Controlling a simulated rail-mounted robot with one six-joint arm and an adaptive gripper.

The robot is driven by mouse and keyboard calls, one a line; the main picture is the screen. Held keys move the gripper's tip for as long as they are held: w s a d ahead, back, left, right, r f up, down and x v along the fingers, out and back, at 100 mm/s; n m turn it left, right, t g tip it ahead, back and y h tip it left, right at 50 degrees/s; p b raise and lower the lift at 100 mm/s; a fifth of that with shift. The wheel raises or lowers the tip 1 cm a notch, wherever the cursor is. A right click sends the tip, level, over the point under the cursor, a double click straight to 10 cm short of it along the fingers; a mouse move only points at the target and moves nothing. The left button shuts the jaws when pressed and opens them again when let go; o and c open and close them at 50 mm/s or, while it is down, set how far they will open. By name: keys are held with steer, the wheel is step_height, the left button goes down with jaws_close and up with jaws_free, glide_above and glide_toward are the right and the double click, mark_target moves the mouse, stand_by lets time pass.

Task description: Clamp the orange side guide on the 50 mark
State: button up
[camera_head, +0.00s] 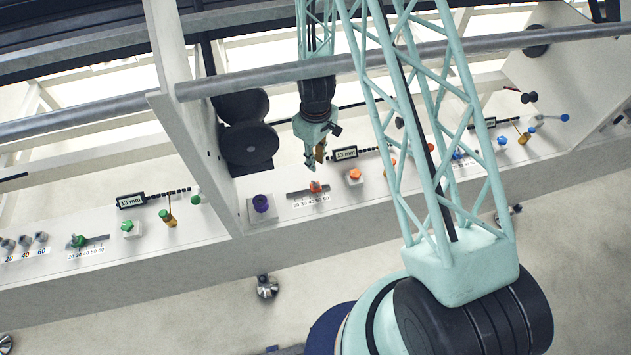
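The orange side guide (315,187) is a small orange knob on a dark slotted bar on the white ledge. A printed scale (311,200) reading 20 to 60 lies just in front of it. The guide stands around the 40 to 50 part of the scale; the exact mark is too small to tell. My gripper (313,164) hangs a little above and behind the guide, pointing down and apparently apart from it. Its fingers are small and overlap a gold-coloured piece, so their opening is unclear.
A display (345,154) reads 13 mm. A white upright panel (190,120) and a grey rail (270,78) border this bay. Green-knobbed controls (129,227) are further left.

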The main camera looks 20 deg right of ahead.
mark_target(315, 182)
steer(key=shift+f+b, duration=6.15)
steer(key=shift+f, duration=0.2)
steer(key=shift+c, duration=0.6)
jaws_close()
